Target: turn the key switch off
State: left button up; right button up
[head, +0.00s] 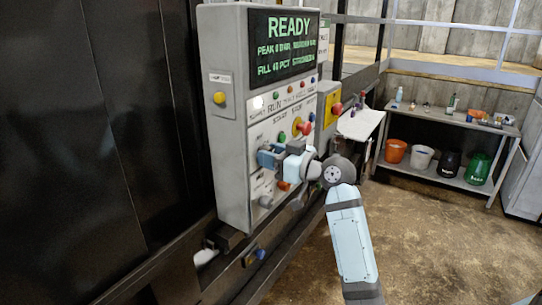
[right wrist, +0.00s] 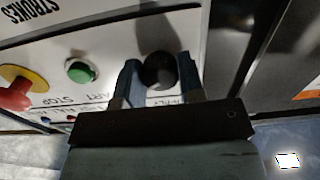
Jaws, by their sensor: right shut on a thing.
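My right gripper (head: 266,157) is at the left part of the grey control panel (head: 232,165), its fingers pointing at the panel face. In the right wrist view, the fingers (right wrist: 159,84) stand on both sides of a dark round knob (right wrist: 158,70) and are shut on it. The lettering beside the knob is partly covered, so I cannot confirm that it is the key switch. No key shape shows. The gripper hides this knob in the head view. My left gripper is not in view.
The green button (right wrist: 81,71) and red stop button (right wrist: 14,96) on its yellow plate are close to the gripper. The READY screen (head: 284,43) is above. A yellow button (head: 219,98) sits on the panel's left side. A shelf (head: 446,180) with buckets stands at the right.

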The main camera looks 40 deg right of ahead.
jog(key=shift+n+b, duration=3.7)
jog(key=shift+n, duration=2.4)
jog(key=o, duration=0.9)
